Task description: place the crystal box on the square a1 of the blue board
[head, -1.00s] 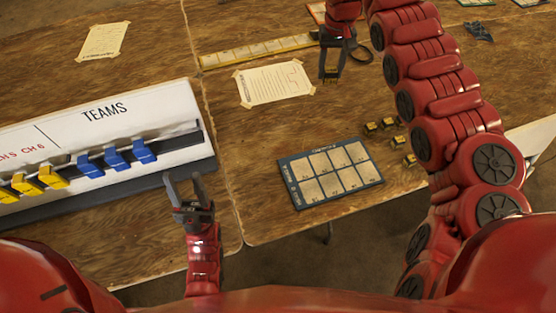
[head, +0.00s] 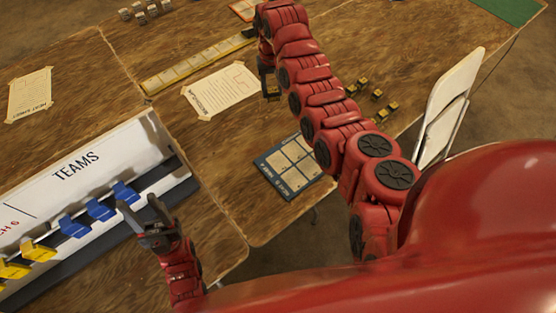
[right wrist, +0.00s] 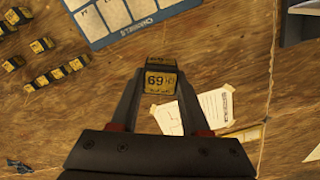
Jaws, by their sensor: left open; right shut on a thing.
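The blue board (head: 269,164) with pale squares lies on the wooden table; my right arm covers its right part in the head view. It also shows at the top of the right wrist view (right wrist: 100,38), cut off. My right gripper (head: 270,92) is near the paper sheet, beyond the board. In the right wrist view my right gripper (right wrist: 160,85) is shut on a small black and yellow box (right wrist: 160,82) marked 69, apparently the crystal box. Square a1's label is not readable. My left gripper (head: 142,208) is open and empty by the TEAMS rack.
Several similar small boxes (head: 377,95) stand on the table right of my right arm. The white TEAMS rack (head: 100,160) holds blue and yellow clips. A taped paper sheet (head: 220,90) and a yellow strip (head: 195,65) lie beyond the board. A white folding chair (head: 450,100) stands at right.

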